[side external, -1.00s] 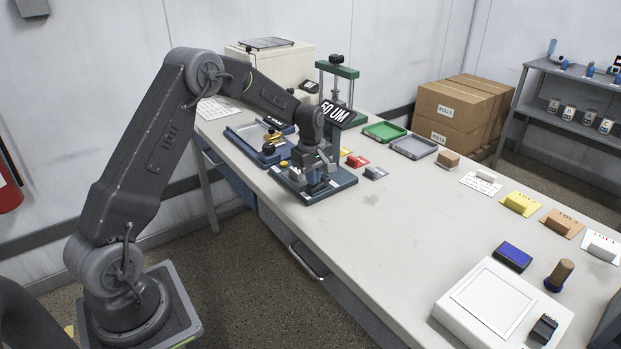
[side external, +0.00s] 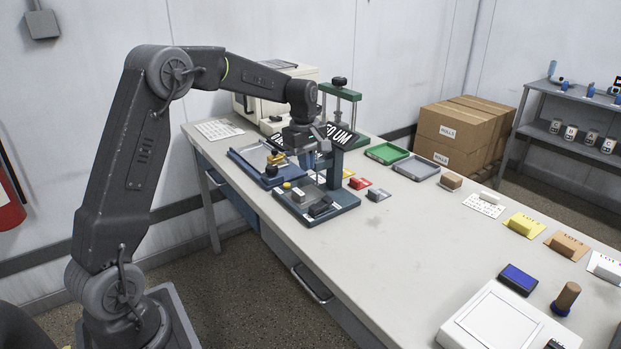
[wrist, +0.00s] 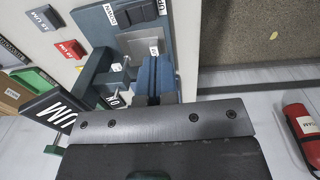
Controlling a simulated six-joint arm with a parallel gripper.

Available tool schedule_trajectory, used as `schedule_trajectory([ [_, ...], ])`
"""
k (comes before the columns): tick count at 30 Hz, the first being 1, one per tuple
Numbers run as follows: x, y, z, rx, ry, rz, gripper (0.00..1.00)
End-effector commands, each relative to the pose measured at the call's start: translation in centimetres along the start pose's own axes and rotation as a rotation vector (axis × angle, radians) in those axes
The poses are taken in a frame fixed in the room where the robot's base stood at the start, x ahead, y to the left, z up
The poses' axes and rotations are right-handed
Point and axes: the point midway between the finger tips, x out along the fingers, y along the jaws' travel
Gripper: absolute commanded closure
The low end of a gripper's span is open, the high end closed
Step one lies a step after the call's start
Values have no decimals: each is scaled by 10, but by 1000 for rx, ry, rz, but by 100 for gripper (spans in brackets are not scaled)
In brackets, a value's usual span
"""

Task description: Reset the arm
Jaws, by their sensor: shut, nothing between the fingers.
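My gripper (side external: 318,150) hangs in the air above the blue base plate (side external: 338,212) of the gauge stand, apart from it. In the wrist view its two blue fingers (wrist: 154,77) are together with nothing between them. The stand carries a black sign (side external: 340,135) ending in "0 UM"; the arm partly hides it.
Green (side external: 386,153) and grey (side external: 420,168) trays lie to the right. The middle of the table (side external: 400,225) is clear. A red extinguisher (wrist: 303,135) shows in the wrist view.

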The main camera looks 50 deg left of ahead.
Motion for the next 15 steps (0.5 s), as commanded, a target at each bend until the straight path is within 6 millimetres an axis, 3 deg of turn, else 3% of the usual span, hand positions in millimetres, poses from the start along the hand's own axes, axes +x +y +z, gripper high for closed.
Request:
schedule_trajectory([
  [6, -16, -3, 0, 0, 1, 1, 100],
  [15, -16, -3, 0, 0, 0, 0, 100],
])
